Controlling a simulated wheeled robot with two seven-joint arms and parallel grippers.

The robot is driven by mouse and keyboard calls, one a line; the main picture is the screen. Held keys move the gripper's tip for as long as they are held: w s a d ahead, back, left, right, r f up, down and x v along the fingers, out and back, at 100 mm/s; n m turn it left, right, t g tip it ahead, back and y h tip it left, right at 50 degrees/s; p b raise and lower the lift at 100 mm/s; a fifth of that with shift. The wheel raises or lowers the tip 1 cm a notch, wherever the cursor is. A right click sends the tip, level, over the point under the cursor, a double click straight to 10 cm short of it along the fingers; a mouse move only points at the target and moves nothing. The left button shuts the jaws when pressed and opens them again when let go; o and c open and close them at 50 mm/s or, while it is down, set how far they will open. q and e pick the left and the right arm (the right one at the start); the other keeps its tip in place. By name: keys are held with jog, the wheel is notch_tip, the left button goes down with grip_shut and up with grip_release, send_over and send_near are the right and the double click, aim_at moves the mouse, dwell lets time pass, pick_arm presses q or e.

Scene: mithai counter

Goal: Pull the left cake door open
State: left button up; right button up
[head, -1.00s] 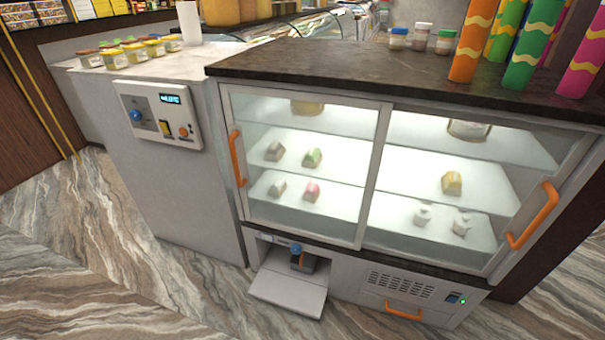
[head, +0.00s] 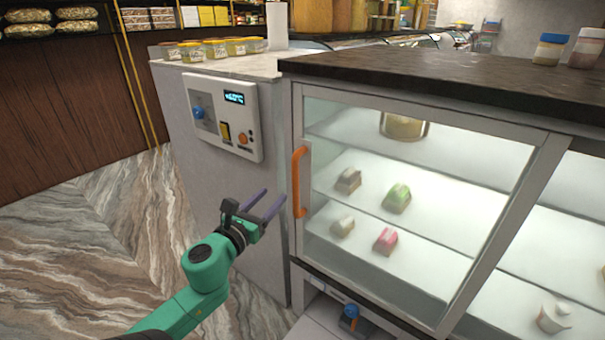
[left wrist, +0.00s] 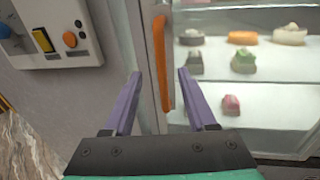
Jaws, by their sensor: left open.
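The left cake door (head: 440,115) is a glass panel in a grey frame on the lit display case, and it looks shut. Its upright orange handle (head: 298,182) is at its left edge. My left gripper (head: 272,205) is open and empty, a little left of the handle in the head view, with its purple fingers pointing toward the case. In the left wrist view the handle (left wrist: 163,64) stands between the lines of the two fingers (left wrist: 158,88), beyond their tips. The fingers do not appear to touch it. My right gripper is out of view.
A grey cabinet with a control panel (head: 222,115) stands left of the case. Small cakes (head: 397,198) sit on the shelves behind the glass. An open lower compartment with a blue knob (head: 350,311) is below the door. Marble floor (head: 95,240) is clear at left.

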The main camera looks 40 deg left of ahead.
aim_at(294, 172)
pick_arm(q)
jog(key=x, duration=1.3)
jog(key=shift+r, duration=0.3)
jog(key=shift+w+a, duration=0.1)
jog(key=shift+w, duration=0.15)
jog(key=shift+c, duration=0.9)
grip_shut()
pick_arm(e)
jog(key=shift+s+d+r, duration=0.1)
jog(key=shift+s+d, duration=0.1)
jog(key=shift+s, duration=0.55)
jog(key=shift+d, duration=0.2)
